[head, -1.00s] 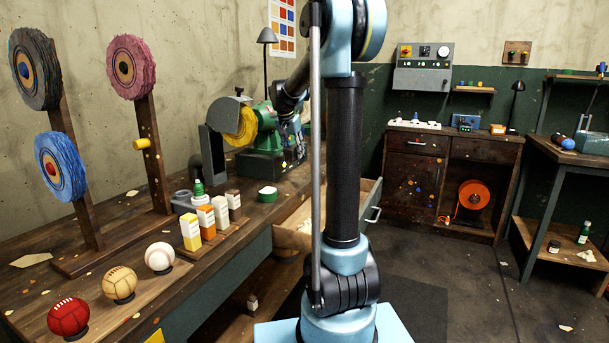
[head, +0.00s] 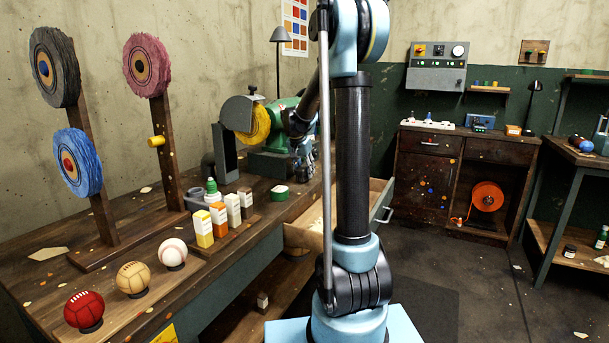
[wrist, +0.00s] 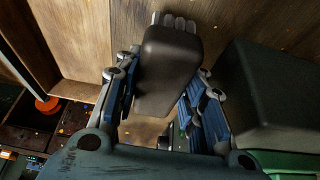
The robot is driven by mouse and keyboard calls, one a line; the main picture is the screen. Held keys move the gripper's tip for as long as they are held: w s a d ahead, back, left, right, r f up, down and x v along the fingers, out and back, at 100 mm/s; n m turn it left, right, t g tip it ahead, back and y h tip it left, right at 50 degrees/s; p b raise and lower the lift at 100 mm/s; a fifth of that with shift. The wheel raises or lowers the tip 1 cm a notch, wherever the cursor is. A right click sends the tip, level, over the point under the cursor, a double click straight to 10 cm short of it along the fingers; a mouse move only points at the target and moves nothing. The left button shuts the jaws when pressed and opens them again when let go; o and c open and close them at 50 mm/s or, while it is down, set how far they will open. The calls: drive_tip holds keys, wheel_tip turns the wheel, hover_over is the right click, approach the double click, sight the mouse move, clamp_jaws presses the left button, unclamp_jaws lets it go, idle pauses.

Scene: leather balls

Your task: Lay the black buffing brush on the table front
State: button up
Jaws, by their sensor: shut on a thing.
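In the wrist view my gripper (wrist: 155,105) is shut on a dark, blocky thing with rounded edges, which I take as the black buffing brush (wrist: 168,72). Pale grey rounded tips show at its far end. Blue-and-grey finger links stand on both sides of it. Wooden surface (wrist: 90,35) lies behind it; I cannot tell how far. In the head view my gripper (head: 304,158) is small and dark, beside the green buffing machine (head: 272,150) at the back of the table (head: 130,290). The brush is not clear there.
A red ball (head: 84,310), tan ball (head: 133,277) and white baseball (head: 173,252) sit along the front. Wheels on posts stand left. A drawer (head: 375,195) is open.

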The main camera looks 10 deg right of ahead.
drive_tip(key=shift+f, duration=0.6)
drive_tip(key=o, duration=1.1)
